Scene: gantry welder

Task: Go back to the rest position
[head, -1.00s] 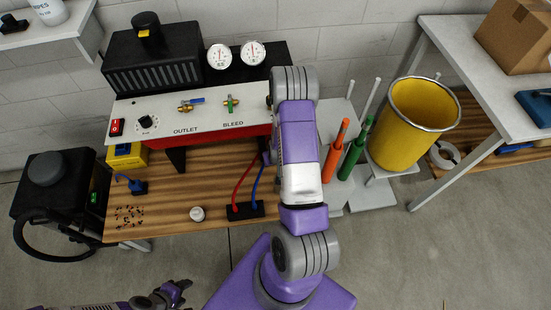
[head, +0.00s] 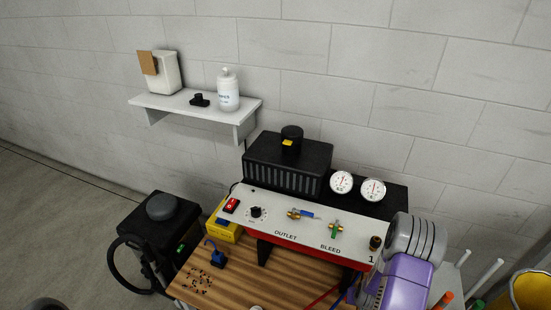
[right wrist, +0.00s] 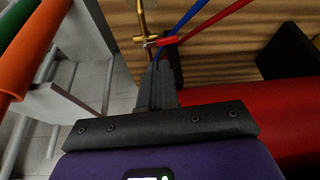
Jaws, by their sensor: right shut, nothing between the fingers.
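My right arm (head: 405,275) shows at the lower right of the head view, in front of the right end of the red and white control panel (head: 300,220). Its gripper is hidden there. In the right wrist view my right gripper (right wrist: 160,68) is shut and empty. Its fingertips are close to a brass fitting (right wrist: 146,42) and the ends of a red hose (right wrist: 215,20) and a blue hose (right wrist: 190,22). I cannot tell whether they touch. My left gripper is not in view.
The wooden bench (head: 225,282) carries the panel, a yellow box (head: 226,230) and a blue clip (head: 214,254). A black machine (head: 160,228) stands left of it. A wall shelf (head: 190,107) holds a bottle (head: 228,92). A yellow bin (head: 530,288) and an orange handle (right wrist: 38,45) are near my right arm.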

